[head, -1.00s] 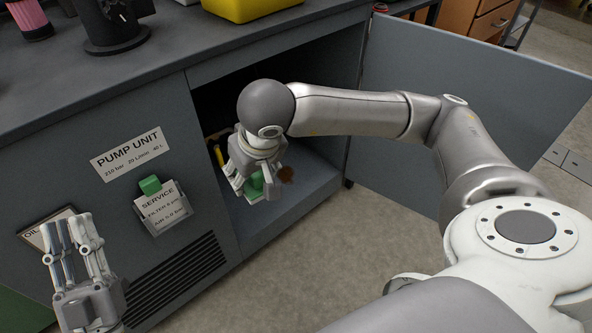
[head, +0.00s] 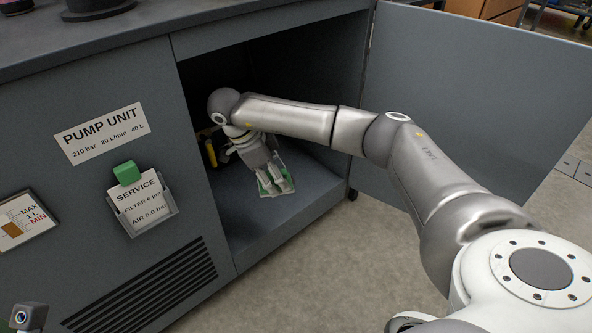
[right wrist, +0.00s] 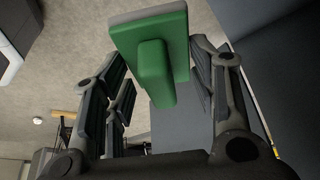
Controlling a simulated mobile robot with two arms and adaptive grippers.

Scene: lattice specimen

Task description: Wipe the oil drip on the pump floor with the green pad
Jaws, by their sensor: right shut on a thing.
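My right gripper (head: 276,187) reaches into the open pump cabinet and is shut on the green pad (head: 264,182), low at the cabinet floor (head: 258,217). In the right wrist view the green pad (right wrist: 178,28), with its raised grip and pale edge, sits between the fingers. Whether the pad touches the floor I cannot tell. The brown oil drip is not visible now; pad and gripper cover the area where it showed. Only a small part of my left gripper (head: 28,316) shows at the bottom left corner; its fingers' state is unclear.
The cabinet door (head: 470,100) stands open on the right. A yellow item (head: 211,153) is at the cabinet's inner left, beside my right wrist. A service card holder (head: 140,208) with a green block (head: 126,173) is on the front panel. The cabinet floor's front is clear.

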